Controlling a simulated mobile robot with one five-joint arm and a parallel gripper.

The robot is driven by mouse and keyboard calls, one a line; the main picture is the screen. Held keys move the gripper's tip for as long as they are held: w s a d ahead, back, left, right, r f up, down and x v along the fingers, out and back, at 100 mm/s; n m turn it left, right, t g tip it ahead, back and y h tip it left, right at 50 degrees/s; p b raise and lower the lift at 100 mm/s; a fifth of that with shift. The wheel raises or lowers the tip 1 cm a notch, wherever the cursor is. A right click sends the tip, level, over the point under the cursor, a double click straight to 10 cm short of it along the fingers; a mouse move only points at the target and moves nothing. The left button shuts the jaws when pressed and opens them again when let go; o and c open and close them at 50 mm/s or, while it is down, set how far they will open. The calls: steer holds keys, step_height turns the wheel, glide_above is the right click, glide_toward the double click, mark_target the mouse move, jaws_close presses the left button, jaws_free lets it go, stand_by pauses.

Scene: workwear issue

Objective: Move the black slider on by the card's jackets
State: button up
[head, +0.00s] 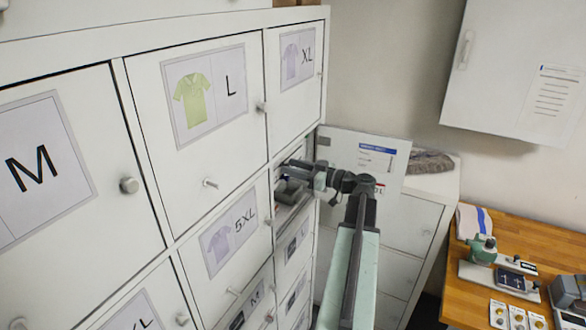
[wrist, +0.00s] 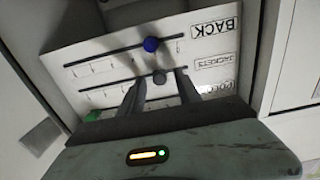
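In the wrist view a white panel (wrist: 110,62) shows upside down, with slotted tracks and labels reading BACK, JACKETS and one partly hidden. The dark grey-black slider knob (wrist: 159,77) sits on the track beside the JACKETS label (wrist: 212,60), partway along it. My gripper (wrist: 160,75) is open, its two fingers on either side of this knob with gaps showing; I cannot tell whether either touches it. A blue knob (wrist: 151,44) sits on the neighbouring track. In the head view my gripper (head: 292,173) reaches into an open compartment. A posted card (head: 376,160) hangs beyond; its text is unreadable.
Closed locker doors marked M, L (head: 205,93), XL and 5XL with protruding knobs stand left of my arm. A wooden bench (head: 462,285) with devices is at the right. A wall cabinet (head: 500,60) hangs above. A green piece (wrist: 93,116) shows at the panel's lower left.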

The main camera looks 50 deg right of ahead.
steer(key=v, duration=0.7)
steer(key=shift+s, duration=0.35)
steer(key=shift+d, duration=0.1)
